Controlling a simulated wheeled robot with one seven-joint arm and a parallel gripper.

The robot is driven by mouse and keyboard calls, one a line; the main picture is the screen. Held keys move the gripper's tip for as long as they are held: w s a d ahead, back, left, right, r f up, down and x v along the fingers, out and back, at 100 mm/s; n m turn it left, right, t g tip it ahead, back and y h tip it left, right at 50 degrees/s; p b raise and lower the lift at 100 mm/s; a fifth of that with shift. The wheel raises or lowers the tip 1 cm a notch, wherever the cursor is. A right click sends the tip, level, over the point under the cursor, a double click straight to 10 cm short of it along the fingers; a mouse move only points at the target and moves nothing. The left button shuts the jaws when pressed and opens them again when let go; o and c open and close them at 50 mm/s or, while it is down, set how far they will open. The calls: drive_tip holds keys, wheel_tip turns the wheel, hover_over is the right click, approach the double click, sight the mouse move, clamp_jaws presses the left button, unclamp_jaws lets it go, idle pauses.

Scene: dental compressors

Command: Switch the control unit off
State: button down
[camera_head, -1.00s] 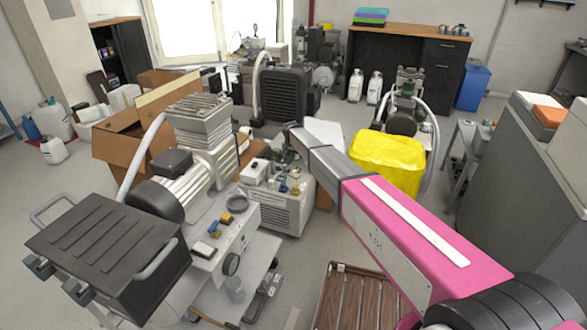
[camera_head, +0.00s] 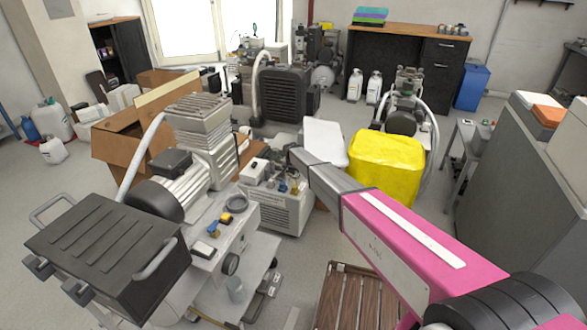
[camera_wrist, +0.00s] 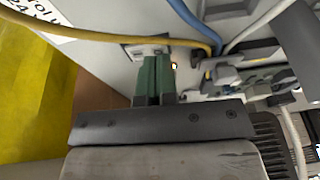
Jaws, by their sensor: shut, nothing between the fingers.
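The control unit (camera_wrist: 95,45) is a pale box that fills the upper part of the wrist view, with a partly cut-off label (camera_wrist: 38,14) at top left. My gripper (camera_wrist: 155,58) shows its green fingers together, with nothing visible between them. The fingertips are at a small whitish fitting (camera_wrist: 146,42) on the box face, possibly the switch. I cannot tell whether they touch it. In the head view my gripper is hidden behind my arm, and I cannot clearly make out the control unit.
A yellow cable (camera_wrist: 100,37) and a blue cable (camera_wrist: 192,20) run close to the fingers.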

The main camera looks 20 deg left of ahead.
drive_tip(key=shift+f, duration=0.1)
drive_tip(key=shift+a+f, duration=0.2)
drive_tip(key=shift+f, duration=0.2)
drive_tip(key=shift+d, duration=0.15)
drive_tip(key=shift+s+d+r, duration=0.1)
drive_tip(key=shift+d+r, duration=0.15)
drive_tip(key=shift+d, duration=0.45)
